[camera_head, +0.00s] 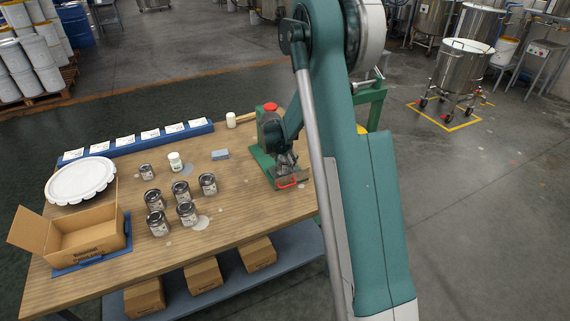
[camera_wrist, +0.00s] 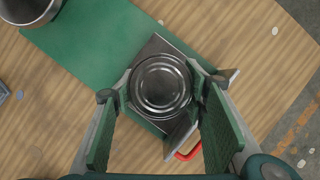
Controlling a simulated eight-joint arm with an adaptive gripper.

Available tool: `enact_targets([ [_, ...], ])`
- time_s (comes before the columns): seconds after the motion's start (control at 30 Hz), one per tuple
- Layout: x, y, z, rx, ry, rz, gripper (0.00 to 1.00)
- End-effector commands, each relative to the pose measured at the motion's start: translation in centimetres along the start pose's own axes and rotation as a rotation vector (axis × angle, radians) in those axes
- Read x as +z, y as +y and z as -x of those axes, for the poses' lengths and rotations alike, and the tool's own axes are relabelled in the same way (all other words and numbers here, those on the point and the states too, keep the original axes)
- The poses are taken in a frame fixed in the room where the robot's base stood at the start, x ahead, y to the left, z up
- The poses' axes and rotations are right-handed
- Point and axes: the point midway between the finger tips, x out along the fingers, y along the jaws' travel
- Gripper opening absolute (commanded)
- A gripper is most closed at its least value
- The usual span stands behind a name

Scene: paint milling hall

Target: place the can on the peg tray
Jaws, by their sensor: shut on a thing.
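The can (camera_wrist: 160,86) shows from above in the wrist view as a round silver lid with a rim. My gripper (camera_wrist: 162,90) is shut on it, with a finger on either side. Directly beneath is a grey metal tray (camera_wrist: 150,50) with a red handle (camera_wrist: 190,152), which I take for the peg tray; any pegs are hidden. In the head view the tray (camera_head: 302,184) lies at the table's right end, and my gripper (camera_head: 284,160) is over it. I cannot tell whether the can touches the tray.
The tray lies at a green base (camera_wrist: 95,35) with a red-topped machine (camera_head: 270,107). Several cans (camera_head: 187,214) stand mid-table. An open cardboard box (camera_head: 92,243), a white round lid (camera_head: 80,181) and a blue card rack (camera_head: 138,141) are farther left. Table around the tray's front is clear.

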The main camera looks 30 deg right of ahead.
Motion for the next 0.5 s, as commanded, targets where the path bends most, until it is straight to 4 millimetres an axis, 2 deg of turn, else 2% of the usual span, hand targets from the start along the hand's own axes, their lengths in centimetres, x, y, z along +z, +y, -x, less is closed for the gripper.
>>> enact_targets([
  [0.3,-0.14,0.00,-0.34,0.000,0.000,0.000,0.25],
  [0.33,-0.11,0.00,-0.29,0.000,0.000,0.000,0.47],
  [0.4,-0.10,0.00,-0.25,0.000,0.000,0.000,0.56],
  [0.5,-0.10,0.00,-0.24,0.000,0.000,0.000,0.58],
])
